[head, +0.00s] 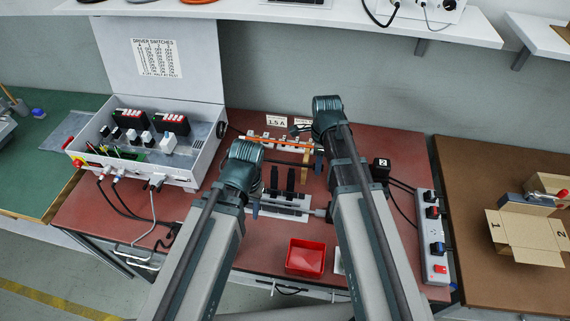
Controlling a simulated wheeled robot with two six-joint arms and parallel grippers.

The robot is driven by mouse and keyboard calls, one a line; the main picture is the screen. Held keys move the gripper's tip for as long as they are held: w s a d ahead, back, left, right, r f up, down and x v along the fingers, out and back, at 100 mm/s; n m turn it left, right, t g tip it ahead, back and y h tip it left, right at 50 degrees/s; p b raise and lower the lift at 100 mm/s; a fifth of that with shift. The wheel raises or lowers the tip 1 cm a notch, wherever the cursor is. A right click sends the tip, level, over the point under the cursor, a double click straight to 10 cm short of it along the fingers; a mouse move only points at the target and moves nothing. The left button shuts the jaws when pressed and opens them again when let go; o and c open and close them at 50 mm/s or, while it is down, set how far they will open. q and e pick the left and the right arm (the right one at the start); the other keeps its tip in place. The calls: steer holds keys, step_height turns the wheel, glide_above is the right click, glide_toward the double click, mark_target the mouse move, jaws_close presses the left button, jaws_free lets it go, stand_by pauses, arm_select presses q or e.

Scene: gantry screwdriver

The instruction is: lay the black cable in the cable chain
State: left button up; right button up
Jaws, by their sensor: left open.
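My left gripper (257,203) is low over the left middle of the red-brown bench (215,255), beside a pale plate (283,208) with dark upright parts (290,182). It is open, though its fingers are mostly behind my own wrist. My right gripper (317,163) is further back, near the right end of a dark rail (285,161); its jaws are too small and hidden to read. Black cables (402,187) run from a black block marked 2 (381,165) toward a power strip. I cannot make out the cable chain for certain; my arms hide part of the gantry.
An open grey control box (200,172) stands at the left, with cables (120,205) hanging over the bench front. A red tray (305,257) sits near the front edge. The white power strip (433,240) lies at the right edge. A shelf (270,12) hangs above.

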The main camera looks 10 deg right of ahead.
jaws_close()
arm_select(q)
steer(key=shift+r, duration=0.1)
arm_select(e)
steer(key=shift+r, duration=0.1)
steer(key=shift+r+p, duration=2.2)
steer(key=shift+p, duration=0.1)
arm_select(q)
step_height(320, 180, up, 4)
steer(key=shift+r, duration=0.2)
arm_select(e)
steer(key=shift+s+d, duration=0.1)
